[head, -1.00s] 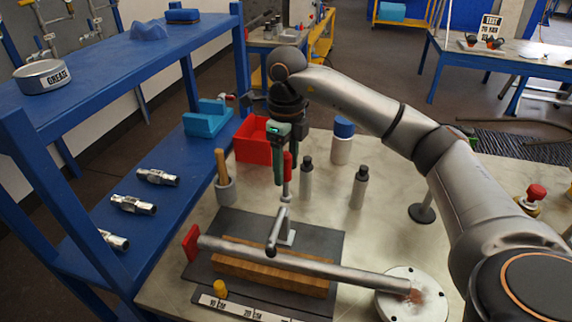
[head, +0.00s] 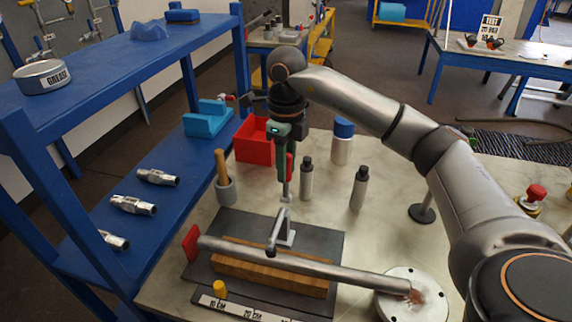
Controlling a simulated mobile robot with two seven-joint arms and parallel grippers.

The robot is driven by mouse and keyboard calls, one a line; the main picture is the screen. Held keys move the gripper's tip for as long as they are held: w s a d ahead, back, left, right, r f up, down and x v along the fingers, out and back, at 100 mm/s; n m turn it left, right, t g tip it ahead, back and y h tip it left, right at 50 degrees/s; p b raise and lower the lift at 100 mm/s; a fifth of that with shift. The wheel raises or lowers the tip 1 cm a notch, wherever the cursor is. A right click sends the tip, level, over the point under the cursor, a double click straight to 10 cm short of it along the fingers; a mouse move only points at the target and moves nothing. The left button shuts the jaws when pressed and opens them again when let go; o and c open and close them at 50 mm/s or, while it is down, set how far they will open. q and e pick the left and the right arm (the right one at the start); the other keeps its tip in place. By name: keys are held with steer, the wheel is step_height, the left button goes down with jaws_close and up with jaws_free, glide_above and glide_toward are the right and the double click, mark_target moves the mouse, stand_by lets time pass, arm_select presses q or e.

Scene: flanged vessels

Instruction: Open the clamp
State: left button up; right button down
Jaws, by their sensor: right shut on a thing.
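The clamp (head: 283,232) is a grey metal toggle clamp on the dark plate (head: 240,226). Its grey arm reaches over the long steel pipe (head: 340,274), and its tip appears to rest on the pipe. A red-gripped handle (head: 290,170) stands upright above it on a metal stem. My right gripper (head: 284,178) points down from above and is shut on the red handle; its green fingers hide part of the grip. My left gripper is not in view.
The pipe lies on a wooden block (head: 250,268) and ends at a round flange (head: 418,300). Grey bottles (head: 306,180), a blue-capped jar (head: 342,145), a red bin (head: 252,138) and a cup with a wooden handle (head: 226,190) stand nearby. A blue shelf (head: 90,180) borders the left.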

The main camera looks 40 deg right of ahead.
stand_by(0.8)
steer(key=shift+w+d+r+g+y+p, duration=0.25)
steer(key=shift+w+d+g+y+p, duration=0.2)
steer(key=shift+p, duration=0.65)
steer(key=shift+w+d+f+g+y+p, duration=0.25)
steer(key=shift+d+g+y+p, duration=0.25)
steer(key=shift+y+p, duration=0.35)
steer(key=shift+w+d+f+g+y+p, duration=0.2)
steer(key=shift+w+d+g+y+p, duration=0.15)
steer(key=shift+w+d+p, duration=0.1)
steer(key=shift+w+d+f+g+y, duration=0.3)
steer(key=shift+d+g+y, duration=0.1)
steer(key=shift+y, duration=0.15)
steer(key=c, duration=0.6)
jaws_free()
